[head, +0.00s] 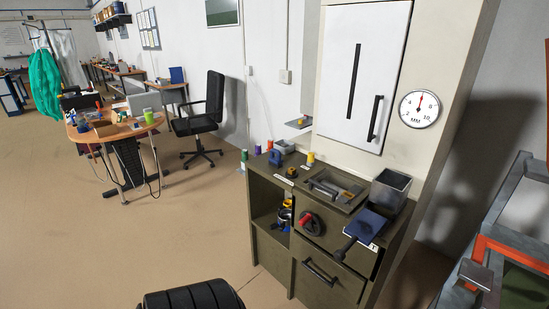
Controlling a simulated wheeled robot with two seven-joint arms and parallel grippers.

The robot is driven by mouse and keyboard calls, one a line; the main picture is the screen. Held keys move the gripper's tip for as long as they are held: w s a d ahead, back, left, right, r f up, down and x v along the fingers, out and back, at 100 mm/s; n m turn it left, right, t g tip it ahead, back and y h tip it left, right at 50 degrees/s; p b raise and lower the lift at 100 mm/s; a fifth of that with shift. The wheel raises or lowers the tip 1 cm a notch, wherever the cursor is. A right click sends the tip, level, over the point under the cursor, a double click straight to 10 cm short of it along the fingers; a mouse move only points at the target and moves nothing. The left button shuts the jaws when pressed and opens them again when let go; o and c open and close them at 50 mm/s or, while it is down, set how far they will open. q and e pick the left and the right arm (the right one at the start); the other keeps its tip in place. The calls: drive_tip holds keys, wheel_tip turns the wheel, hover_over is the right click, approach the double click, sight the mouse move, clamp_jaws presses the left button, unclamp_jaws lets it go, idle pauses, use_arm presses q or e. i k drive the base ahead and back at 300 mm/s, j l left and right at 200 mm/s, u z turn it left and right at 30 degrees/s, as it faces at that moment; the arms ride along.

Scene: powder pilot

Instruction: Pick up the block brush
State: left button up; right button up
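No block brush can be made out for certain. A dark blue flat block with a black handle (367,224) lies at the front right of the olive cabinet's top (318,206), beside a label marked T. Its handle points toward the front left, and I cannot tell whether it is the brush. A shallow tray (352,204) with a grey tool and a small yellowish piece sits behind it to the left. Neither of my grippers is in view.
A grey open bin (391,186) stands at the cabinet's back right. A red-knobbed handwheel (310,223) and a drawer handle (320,272) are on its front. A grey and orange frame (511,250) stands at right. Floor at left is clear.

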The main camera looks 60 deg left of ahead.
sight(276, 162)
drive_tip(key=u, duration=1.95)
